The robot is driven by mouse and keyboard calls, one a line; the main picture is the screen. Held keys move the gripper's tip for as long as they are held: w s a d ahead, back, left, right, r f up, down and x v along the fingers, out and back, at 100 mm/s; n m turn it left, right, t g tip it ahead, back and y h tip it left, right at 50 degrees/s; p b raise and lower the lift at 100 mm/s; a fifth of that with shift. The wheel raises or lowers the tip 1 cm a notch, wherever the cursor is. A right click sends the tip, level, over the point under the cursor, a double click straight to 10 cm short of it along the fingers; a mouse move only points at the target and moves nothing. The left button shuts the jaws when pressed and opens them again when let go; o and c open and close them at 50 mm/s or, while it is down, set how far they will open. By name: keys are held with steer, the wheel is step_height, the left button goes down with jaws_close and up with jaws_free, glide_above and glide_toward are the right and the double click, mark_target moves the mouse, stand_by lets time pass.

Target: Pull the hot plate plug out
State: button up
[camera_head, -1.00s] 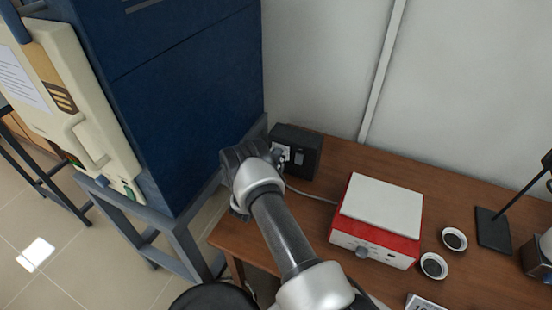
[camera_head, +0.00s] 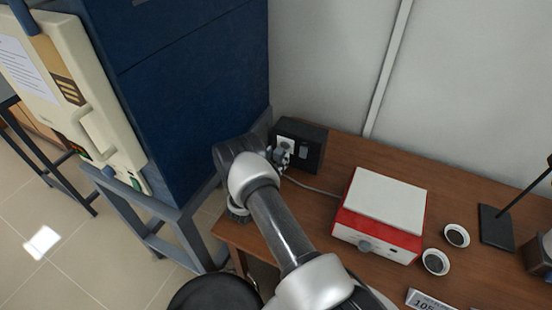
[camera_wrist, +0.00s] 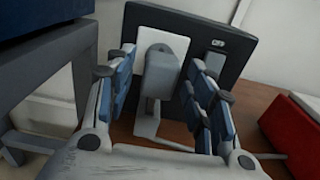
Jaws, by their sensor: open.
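The hot plate plug (camera_wrist: 160,78) is a pale grey block in the wrist view. It stands against the white socket plate (camera_wrist: 178,42) on a dark box, also seen in the head view (camera_head: 314,150). My gripper (camera_wrist: 163,64) is open, with one blue-grey padded finger on each side of the plug and gaps between. In the head view my gripper (camera_head: 278,158) is at the box's front, and my wrist hides part of that area. The hot plate (camera_head: 390,197), red with a white top, stands to the right; its pale cable (camera_head: 314,187) runs towards the box.
A dark switch (camera_wrist: 215,62) sits right of the socket plate. The blue furnace (camera_head: 195,100) and its grey stand (camera_head: 180,228) are close on the left. Two small dishes (camera_head: 457,236) (camera_head: 435,262) and a black stand (camera_head: 496,228) are on the wooden table (camera_head: 330,228).

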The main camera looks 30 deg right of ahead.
steer(key=v, duration=1.2)
stand_by(0.4)
